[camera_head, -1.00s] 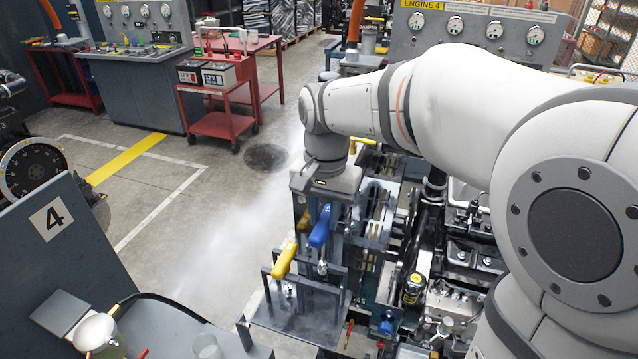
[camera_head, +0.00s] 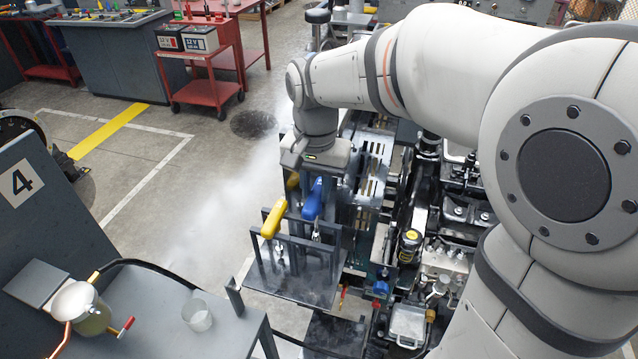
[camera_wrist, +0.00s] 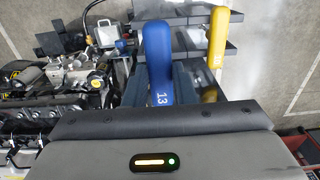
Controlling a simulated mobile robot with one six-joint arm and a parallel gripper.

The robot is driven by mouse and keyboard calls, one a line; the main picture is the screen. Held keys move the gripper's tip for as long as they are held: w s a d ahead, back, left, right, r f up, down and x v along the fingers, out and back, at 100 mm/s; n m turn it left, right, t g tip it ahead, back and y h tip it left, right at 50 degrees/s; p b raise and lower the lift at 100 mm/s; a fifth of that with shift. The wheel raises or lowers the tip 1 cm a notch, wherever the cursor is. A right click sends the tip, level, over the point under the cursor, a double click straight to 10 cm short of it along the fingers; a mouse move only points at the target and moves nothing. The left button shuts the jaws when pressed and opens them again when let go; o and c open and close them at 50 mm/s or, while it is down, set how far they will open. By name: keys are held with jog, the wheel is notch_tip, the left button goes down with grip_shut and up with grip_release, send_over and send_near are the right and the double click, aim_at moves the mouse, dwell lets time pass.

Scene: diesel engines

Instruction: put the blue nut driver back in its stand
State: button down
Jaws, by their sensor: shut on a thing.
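The blue nut driver (camera_head: 313,202) is held handle-up in my gripper (camera_head: 314,183), over the right part of the stand. Its handle (camera_wrist: 157,60), marked 13, shows between the two dark fingers in the wrist view. The stand (camera_head: 290,284) is a dark grey rack with a flat base plate and upright bars. A short bright shaft shows below the blue handle by the stand's bar; I cannot tell whether its tip is in a slot. A yellow-handled driver (camera_head: 273,219) stands left of the blue one, also in the wrist view (camera_wrist: 218,40).
Another yellow handle (camera_head: 293,181) shows behind, partly hidden by my gripper. The engine (camera_head: 440,260) with its fittings lies close on the right. A grey bench (camera_head: 165,325) with a cup (camera_head: 197,316) is at the front left. The floor left of the stand is open, with pale vapour.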

aim_at(317, 233)
jog(key=shift+f+b, duration=2.9)
jog(key=shift+f, duration=1.7)
jog(key=c, duration=1.1)
grip_release()
jog(key=shift+o, duration=0.4)
jog(key=shift+o, duration=1.3)
jog(key=shift+w+r, duration=0.1)
jog(key=shift+r, duration=0.1)
jog(key=shift+r+p, duration=1.15)
jog(key=shift+r, duration=0.45)
